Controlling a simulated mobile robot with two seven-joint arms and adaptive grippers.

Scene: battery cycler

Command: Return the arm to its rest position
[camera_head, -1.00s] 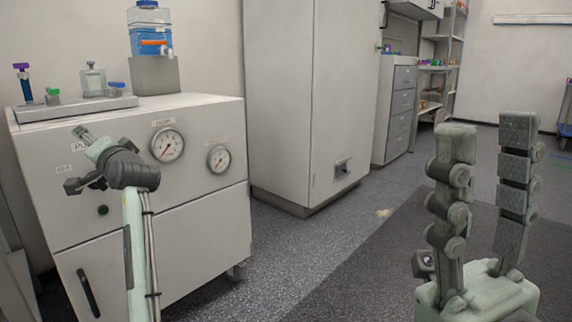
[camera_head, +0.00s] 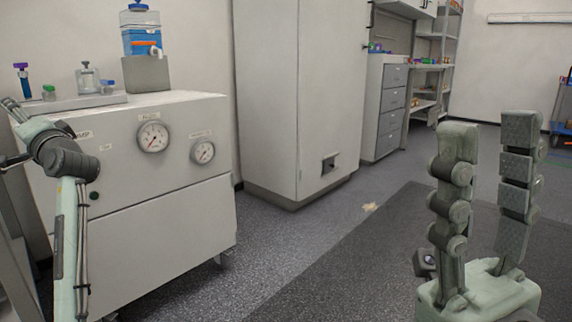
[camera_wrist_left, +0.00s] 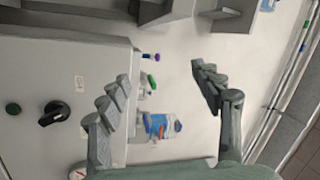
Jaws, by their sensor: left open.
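My left arm stands in front of the cabinet with gauges (camera_head: 150,225) in the head view, and its gripper is partly cut off by the left edge. In the left wrist view the left gripper (camera_wrist_left: 160,82) is open, with nothing between its fingers. A black knob (camera_wrist_left: 53,113) on the cabinet's panel shows there, to the left of the fingers and apart from them. The knob is hidden or out of frame in the head view. My right gripper (camera_head: 490,133) is open and empty at the right, fingers pointing up.
On the cabinet stand a blue-lidded container (camera_head: 141,32) on a grey block and several small bottles. A round gauge (camera_head: 152,136) is on its front. A tall white cupboard (camera_head: 285,100) and a drawer unit (camera_head: 385,110) stand behind.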

